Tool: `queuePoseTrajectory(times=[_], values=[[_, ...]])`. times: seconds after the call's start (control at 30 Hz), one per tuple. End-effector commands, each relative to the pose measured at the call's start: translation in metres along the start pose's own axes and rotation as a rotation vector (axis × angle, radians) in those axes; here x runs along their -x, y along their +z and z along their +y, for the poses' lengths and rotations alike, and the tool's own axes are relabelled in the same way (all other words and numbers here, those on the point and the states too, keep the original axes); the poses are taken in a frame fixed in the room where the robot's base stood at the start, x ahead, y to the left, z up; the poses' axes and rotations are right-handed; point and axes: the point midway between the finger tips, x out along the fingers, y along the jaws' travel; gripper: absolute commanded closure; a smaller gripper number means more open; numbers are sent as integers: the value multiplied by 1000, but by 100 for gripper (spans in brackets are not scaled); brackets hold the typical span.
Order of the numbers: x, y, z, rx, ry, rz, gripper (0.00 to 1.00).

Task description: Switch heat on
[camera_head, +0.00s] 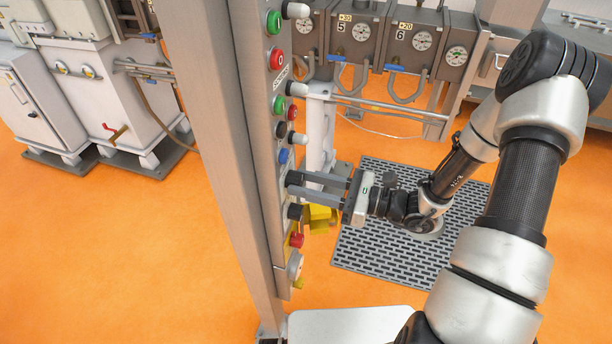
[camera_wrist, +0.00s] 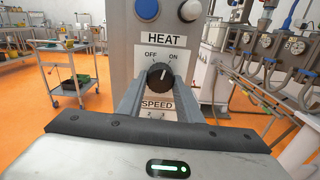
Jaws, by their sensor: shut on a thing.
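The heat knob (camera_wrist: 159,77) is a black rotary switch on a grey panel, under the HEAT label (camera_wrist: 164,41) with OFF at left and ON at right. Its white mark points up, tilted slightly right toward ON. My gripper (camera_wrist: 158,92) is shut on the knob, one finger on each side. In the head view, my gripper (camera_head: 291,185) reaches in from the right to the control panel (camera_head: 270,150). The knob is hard to make out there, at the fingertips.
A blue button (camera_wrist: 147,9) and a white one (camera_wrist: 190,10) sit above the HEAT label. A SPEED label (camera_wrist: 157,104) is below the knob. A red button (camera_head: 296,240) is lower on the panel. A dark grate (camera_head: 365,250) lies under my arm on open orange floor.

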Motion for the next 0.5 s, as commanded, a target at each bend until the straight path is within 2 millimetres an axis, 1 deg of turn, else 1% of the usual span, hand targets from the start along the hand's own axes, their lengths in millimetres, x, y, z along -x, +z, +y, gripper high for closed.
queuePoseTrajectory(times=[0.03,0.2,0.5], values=[[0,3,0,-38,0,-1,90],[0,2,1,-151,0,0,90],[0,1,1,-266,0,1,90]])
